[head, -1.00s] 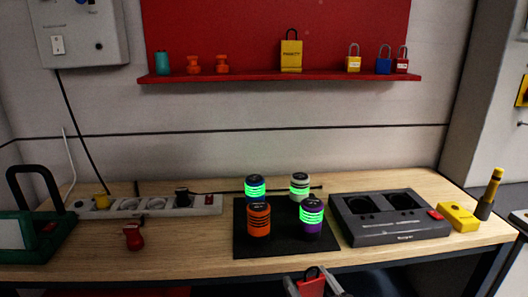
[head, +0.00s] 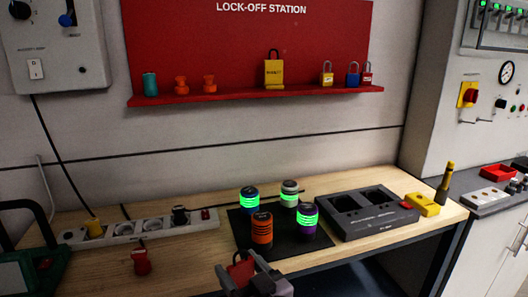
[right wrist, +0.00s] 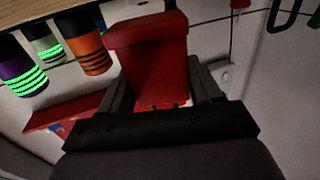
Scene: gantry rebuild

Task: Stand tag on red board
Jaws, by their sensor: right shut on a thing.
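My right gripper (head: 252,274) is in front of the bench's near edge, below the orange canister, and is shut on a red block-shaped thing (head: 241,269), which I take for the tag. In the right wrist view the red tag (right wrist: 150,62) fills the space between the fingers (right wrist: 163,92); its face is plain there and any writing is hidden. The red board (head: 340,40), headed "LOCK-OFF STATION", hangs on the wall with a ledge (head: 300,94) along its bottom. My left gripper is not in view.
On the ledge stand a teal cylinder (head: 150,84), orange pieces (head: 181,85), a yellow tag (head: 274,72) and several small padlocks (head: 327,76). Gaps lie between them. Lit canisters (head: 306,219), a dark charger (head: 368,213) and a power strip (head: 150,229) stand on the bench.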

